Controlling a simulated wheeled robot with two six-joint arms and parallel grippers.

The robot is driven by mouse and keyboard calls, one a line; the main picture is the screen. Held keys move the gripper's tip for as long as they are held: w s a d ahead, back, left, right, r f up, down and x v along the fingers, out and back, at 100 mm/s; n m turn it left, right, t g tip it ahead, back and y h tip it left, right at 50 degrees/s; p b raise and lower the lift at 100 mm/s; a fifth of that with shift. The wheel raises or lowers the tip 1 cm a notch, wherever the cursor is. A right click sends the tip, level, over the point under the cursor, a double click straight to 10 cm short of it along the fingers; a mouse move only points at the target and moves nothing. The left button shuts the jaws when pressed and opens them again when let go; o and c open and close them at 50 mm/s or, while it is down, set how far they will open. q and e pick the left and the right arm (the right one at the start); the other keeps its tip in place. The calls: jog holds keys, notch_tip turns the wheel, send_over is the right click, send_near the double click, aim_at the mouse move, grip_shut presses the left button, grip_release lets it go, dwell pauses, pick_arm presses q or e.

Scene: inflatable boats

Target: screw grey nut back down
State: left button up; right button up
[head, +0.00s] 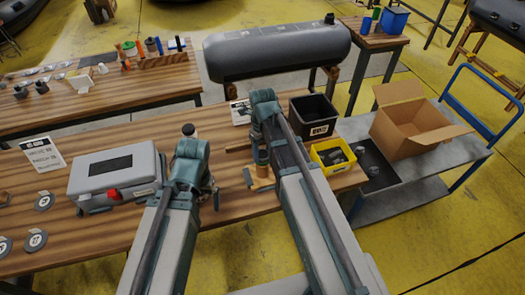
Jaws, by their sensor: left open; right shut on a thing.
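I cannot make out the grey nut; it may be hidden behind my arms or too small to see. My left gripper (213,193) is low over the front of the wooden workbench (110,230), to the right of the grey case, and is open. Its fingers are partly hidden by my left arm. My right gripper (260,176) points down near the right end of the bench. It is shut on a small tan-orange piece (263,183), partly covered by the fingers. A small white-topped, dark object (189,131) shows just behind my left wrist.
A grey case (115,174) with a red latch and a printed card (43,154) are at left. A black bin (313,118) and yellow bin (333,155) stand at right. A cart (425,170) carries an open cardboard box (412,125). A dark inflatable tube (275,52) lies behind.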

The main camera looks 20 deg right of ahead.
aim_at(263, 155)
jog(key=o, duration=1.4)
jog(key=shift+o, duration=0.3)
jog(key=shift+r, duration=0.15)
notch_tip(263, 155, up, 8)
jog(key=p, duration=0.8)
jog(key=shift+f, duration=0.2)
notch_tip(263, 155, down, 8)
jog(key=b, duration=0.7)
jog(key=shift+r+b, duration=0.25)
jog(key=shift+b, duration=0.1)
jog(key=shift+r, duration=0.1)
